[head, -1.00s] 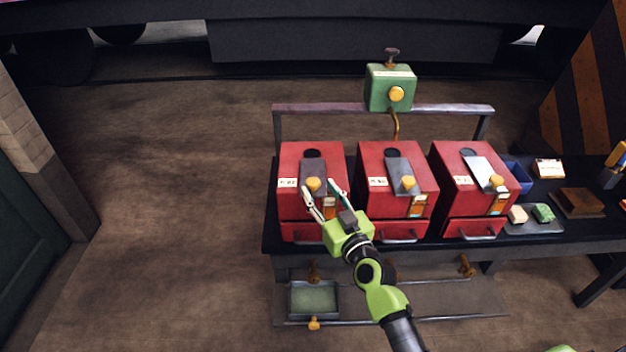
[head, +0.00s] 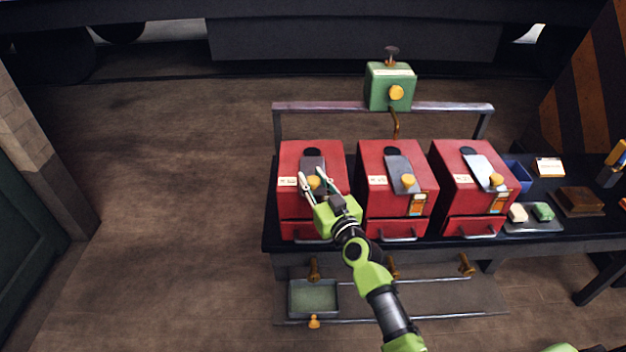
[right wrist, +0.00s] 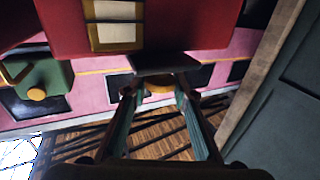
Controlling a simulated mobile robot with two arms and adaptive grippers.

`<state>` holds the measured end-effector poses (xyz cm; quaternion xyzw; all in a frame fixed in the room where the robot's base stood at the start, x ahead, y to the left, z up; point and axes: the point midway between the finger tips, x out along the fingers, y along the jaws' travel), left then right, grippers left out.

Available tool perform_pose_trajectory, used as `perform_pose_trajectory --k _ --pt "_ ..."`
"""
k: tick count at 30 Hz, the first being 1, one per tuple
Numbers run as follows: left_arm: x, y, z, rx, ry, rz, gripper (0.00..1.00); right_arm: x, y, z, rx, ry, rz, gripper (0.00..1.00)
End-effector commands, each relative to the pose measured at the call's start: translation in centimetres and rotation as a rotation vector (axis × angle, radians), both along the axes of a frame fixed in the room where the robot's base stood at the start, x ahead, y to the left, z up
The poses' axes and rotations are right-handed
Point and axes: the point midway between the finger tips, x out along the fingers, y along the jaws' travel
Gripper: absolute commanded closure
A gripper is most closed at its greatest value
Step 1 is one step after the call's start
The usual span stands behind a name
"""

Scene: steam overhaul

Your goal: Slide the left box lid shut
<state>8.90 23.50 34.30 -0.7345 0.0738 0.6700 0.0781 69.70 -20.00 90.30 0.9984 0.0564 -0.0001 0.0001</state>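The left red box (head: 294,207) stands at the left end of the bench. Its dark grey sliding lid (head: 313,162) lies on the sloping top with a yellow knob (head: 314,183). A dark round opening (head: 312,151) shows above the lid's upper end. My right gripper (head: 310,171) is open, its two fingers on either side of the knob. In the right wrist view the knob (right wrist: 158,85) sits between the fingers beneath the dark lid (right wrist: 165,63); I cannot tell whether they touch it.
Two similar red boxes, the middle one (head: 370,204) and the right one (head: 455,204), stand close beside it. A rail (head: 330,107) with a green box (head: 377,92) runs behind. A tray (head: 314,296) sits low in front.

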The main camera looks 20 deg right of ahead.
Motion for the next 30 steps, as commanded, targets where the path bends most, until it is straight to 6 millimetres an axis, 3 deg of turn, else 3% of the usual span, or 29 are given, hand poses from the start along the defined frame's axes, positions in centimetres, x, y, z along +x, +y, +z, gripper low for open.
perform_pose_trajectory --k 12,25,26,27,30 --pt "0.0 0.0 -3.1 0.0 0.0 0.0 0.56 5.8 -1.6 -0.2 -0.002 -0.003 0.001 1.0" --pt "0.0 0.0 -3.2 0.0 -0.001 0.0 0.56 6.7 -2.0 0.2 0.0 -0.004 -0.001 1.0" --pt "0.0 0.0 -3.2 0.0 0.0 0.0 0.56 6.7 -2.0 0.3 0.0 -0.004 -0.002 0.68" --pt "0.0 0.0 -3.2 0.0 0.0 0.0 0.56 6.7 -2.0 0.2 0.0 -0.004 -0.002 0.6" --pt "0.0 0.0 -3.2 0.0 0.0 0.0 0.56 6.7 -2.0 0.2 0.0 -0.003 -0.001 0.6"
